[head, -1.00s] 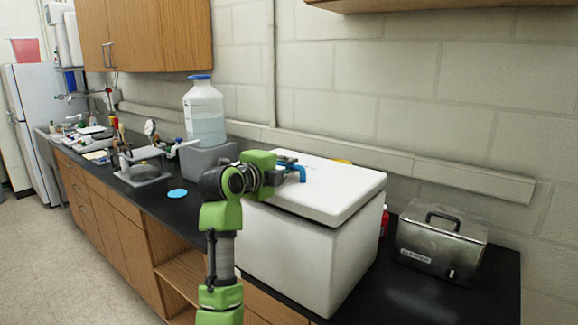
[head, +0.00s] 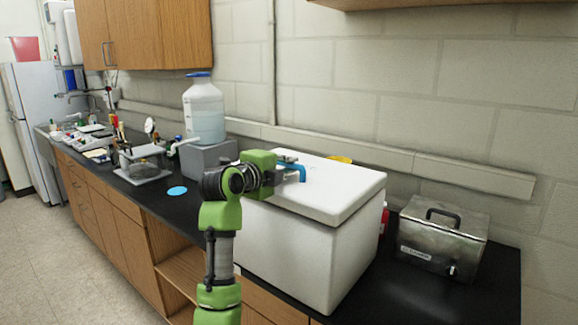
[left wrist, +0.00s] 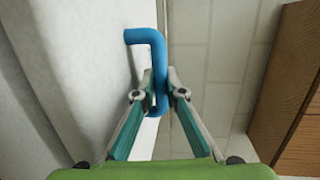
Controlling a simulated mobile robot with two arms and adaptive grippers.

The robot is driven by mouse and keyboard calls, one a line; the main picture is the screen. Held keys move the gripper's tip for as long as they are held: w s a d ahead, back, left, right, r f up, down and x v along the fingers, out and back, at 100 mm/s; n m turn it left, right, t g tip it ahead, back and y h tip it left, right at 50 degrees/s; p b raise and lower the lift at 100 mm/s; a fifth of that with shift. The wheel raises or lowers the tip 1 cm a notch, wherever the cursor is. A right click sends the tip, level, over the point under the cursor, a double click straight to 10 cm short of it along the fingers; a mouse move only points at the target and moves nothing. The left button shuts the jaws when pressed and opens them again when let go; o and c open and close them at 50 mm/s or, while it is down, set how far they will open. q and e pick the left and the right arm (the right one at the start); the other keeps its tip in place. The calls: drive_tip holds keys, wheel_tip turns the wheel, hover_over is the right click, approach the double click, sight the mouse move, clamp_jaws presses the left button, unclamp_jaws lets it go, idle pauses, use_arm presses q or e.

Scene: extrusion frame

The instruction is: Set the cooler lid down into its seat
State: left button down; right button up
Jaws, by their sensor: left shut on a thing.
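The white cooler lid (head: 335,190) lies over the white cooler box (head: 300,258) on the black counter. A thin dark line shows under its front edge; I cannot tell whether it is fully seated. A blue bent handle (head: 302,174) sticks up at the lid's left side. My left gripper (head: 284,165) is at this handle, its arm coming from the front left. In the left wrist view its fingers (left wrist: 160,92) are shut on the blue handle (left wrist: 155,52), with the lid's pale surface (left wrist: 95,60) beside it. My right gripper is not in view.
A metal bath with a black handle (head: 440,245) stands right of the cooler, with a red item (head: 384,217) between. A large bottle (head: 204,112) on a grey block (head: 208,158) stands to the left. The wall (head: 440,110) is close behind.

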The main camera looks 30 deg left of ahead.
use_arm(q)
drive_tip(key=shift+f, duration=0.4)
drive_tip(key=c, duration=2)
unclamp_jaws()
drive_tip(key=shift+f, duration=0.1)
drive_tip(key=s, duration=0.4)
drive_tip(key=s+r, duration=0.1)
drive_tip(key=s, duration=0.3)
drive_tip(key=s+r, duration=0.1)
drive_tip(key=s, duration=0.3)
drive_tip(key=shift+d+r, duration=0.2)
drive_tip(key=shift+d, duration=0.2)
drive_tip(key=shift+w, duration=0.1)
